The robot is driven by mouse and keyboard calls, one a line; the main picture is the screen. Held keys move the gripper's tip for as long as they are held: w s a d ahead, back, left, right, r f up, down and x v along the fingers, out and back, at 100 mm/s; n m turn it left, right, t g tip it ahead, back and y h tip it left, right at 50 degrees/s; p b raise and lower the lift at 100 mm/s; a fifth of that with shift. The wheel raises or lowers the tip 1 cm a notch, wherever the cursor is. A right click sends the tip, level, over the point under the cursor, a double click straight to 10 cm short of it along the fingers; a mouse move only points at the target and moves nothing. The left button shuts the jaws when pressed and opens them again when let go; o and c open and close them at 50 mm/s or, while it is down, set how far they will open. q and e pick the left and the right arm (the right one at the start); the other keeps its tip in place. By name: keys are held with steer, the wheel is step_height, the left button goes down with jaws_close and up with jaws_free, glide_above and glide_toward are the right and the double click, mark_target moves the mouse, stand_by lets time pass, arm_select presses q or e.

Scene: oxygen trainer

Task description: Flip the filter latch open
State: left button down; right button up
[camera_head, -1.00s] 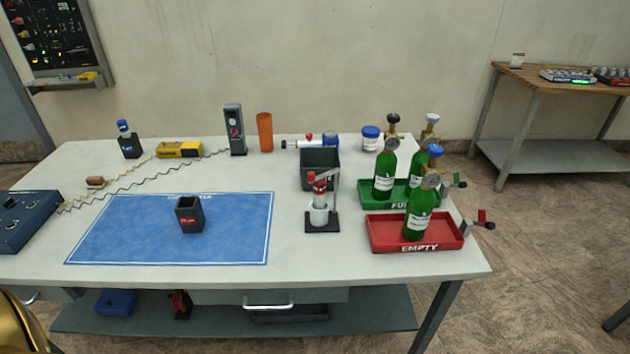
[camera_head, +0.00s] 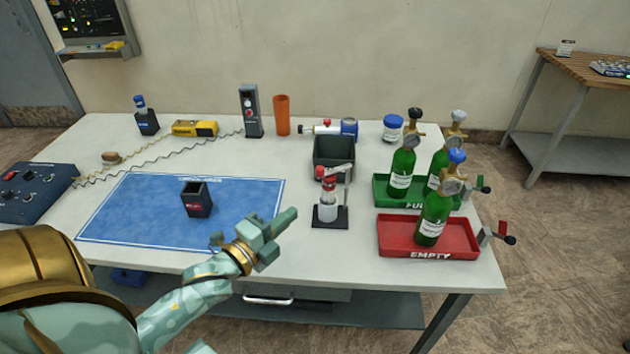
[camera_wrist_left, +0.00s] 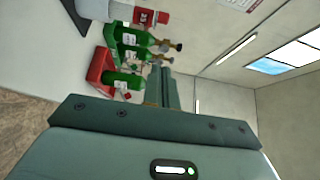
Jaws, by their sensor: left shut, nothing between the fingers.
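The filter stand (camera_head: 328,212) is near the front middle of the table, with a clear-white canister, a red cap (camera_head: 325,178) and a dark base. A pale grey lever, likely the latch (camera_head: 341,170), lies across its top beside an upright post. My left gripper (camera_head: 287,219) is shut and empty, in front of and left of the stand, apart from it. Its closed fingers (camera_wrist_left: 163,88) also show in the left wrist view, where the red and white filter body (camera_wrist_left: 135,13) is at the top edge. My right gripper is not in view.
Right of the stand are a red EMPTY tray (camera_head: 395,237) and green FULL tray (camera_head: 383,192) with green bottles. A dark bin (camera_head: 333,158) stands close behind it. A blue mat (camera_head: 135,205) with a small dark box (camera_head: 197,198) lies left.

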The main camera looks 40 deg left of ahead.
arm_select(q)
steer(key=w+a+b, duration=0.2)
steer(key=w, duration=1)
steer(key=shift+w, duration=0.2)
